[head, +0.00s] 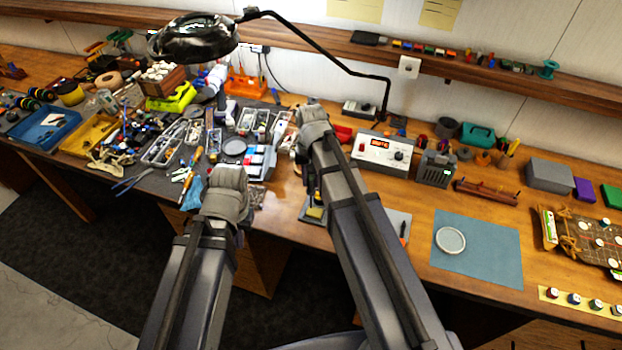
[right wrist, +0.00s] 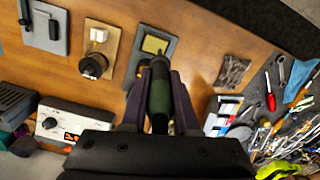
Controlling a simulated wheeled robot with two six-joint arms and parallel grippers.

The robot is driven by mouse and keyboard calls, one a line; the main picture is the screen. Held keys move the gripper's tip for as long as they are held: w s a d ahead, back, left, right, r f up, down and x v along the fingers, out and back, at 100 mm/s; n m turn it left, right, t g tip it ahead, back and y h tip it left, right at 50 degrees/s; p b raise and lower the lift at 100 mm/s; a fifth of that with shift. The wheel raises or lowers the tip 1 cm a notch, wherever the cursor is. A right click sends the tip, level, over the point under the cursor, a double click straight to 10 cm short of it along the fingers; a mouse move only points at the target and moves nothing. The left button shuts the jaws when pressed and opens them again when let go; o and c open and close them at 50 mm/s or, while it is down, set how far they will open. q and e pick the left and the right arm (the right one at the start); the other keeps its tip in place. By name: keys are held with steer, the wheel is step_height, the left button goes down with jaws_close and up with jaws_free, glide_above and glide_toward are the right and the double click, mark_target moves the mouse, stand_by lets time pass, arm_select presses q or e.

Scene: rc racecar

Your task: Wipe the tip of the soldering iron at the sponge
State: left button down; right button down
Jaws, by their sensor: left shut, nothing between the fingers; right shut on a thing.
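The soldering iron (right wrist: 160,100) has a dark green and black handle. In the right wrist view my right gripper (right wrist: 159,84) is shut on it, one finger on each side. The iron's front end points toward the yellow sponge (right wrist: 155,44) in its dark tray (right wrist: 139,74). Its tip is too small and dark to tell whether it touches the sponge. In the head view the sponge (head: 315,212) shows just left of my right forearm, which hides most of the gripper and iron. My left gripper (head: 222,182) is shut and empty over the bench's front edge; its fingers are largely hidden.
A soldering station (head: 384,152) with a red display stands behind, right of my right arm. A beige base (right wrist: 118,40) with a black round part is beside the sponge tray. Small-parts bins and tools crowd the left. A blue mat (head: 480,262) with a round dish lies right.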

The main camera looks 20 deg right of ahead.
steer(key=shift+f+b, duration=0.55)
stand_by(0.9)
